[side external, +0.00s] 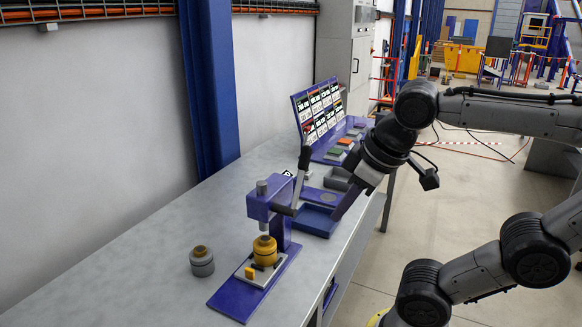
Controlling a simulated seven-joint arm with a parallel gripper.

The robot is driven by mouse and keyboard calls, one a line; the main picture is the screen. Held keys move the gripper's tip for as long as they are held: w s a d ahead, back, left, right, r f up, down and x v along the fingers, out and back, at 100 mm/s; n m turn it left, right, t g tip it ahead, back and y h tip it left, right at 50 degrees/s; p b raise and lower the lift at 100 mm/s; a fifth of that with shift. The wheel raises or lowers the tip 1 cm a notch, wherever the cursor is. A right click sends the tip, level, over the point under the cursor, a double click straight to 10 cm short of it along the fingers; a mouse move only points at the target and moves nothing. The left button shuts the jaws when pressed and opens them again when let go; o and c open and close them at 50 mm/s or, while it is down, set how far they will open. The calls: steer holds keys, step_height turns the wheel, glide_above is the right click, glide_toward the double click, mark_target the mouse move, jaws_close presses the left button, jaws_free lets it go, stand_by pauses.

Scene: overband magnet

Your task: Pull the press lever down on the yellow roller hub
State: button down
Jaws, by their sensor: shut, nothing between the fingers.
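The blue arbor press (267,203) stands on a blue base plate (235,300) at the front of the bench. Its lever (301,178) points up, with a dark handle at the top. The yellow roller hub (265,251) sits upright on a light plate under the press head. My gripper (336,217) is shut and empty. It points down and left, to the right of the lever in the picture, with a visible gap between them. The fingertips appear in front of or over the blue tray; their exact height is unclear.
A grey roller hub (202,262) stands left of the press. A blue tray (312,224) lies behind and right of the press. A display board (318,107) with coloured blocks before it stands at the far end.

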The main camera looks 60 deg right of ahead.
mark_target(301, 157)
steer(key=w+d+r+m+g+h, duration=0.1)
steer(key=w+d+r+h, duration=0.15)
steer(key=w+r, duration=0.4)
steer(key=w+d+r+h, duration=0.1)
steer(key=w+d+r, duration=0.3)
steer(key=r, duration=0.5)
steer(key=shift+y, duration=0.25)
steer(key=shift+s+d+x, duration=0.25)
steer(key=shift+d+x, duration=0.1)
steer(key=shift+x, duration=1.85)
steer(key=shift+s+d+x, duration=0.2)
steer(key=shift+d+x, duration=0.2)
steer(key=shift+x, duration=1.8)
steer(key=shift+s+d+x, duration=0.25)
steer(key=shift+d+x, duration=0.1)
steer(key=shift+x, duration=1.8)
steer(key=shift+d+r, duration=0.1)
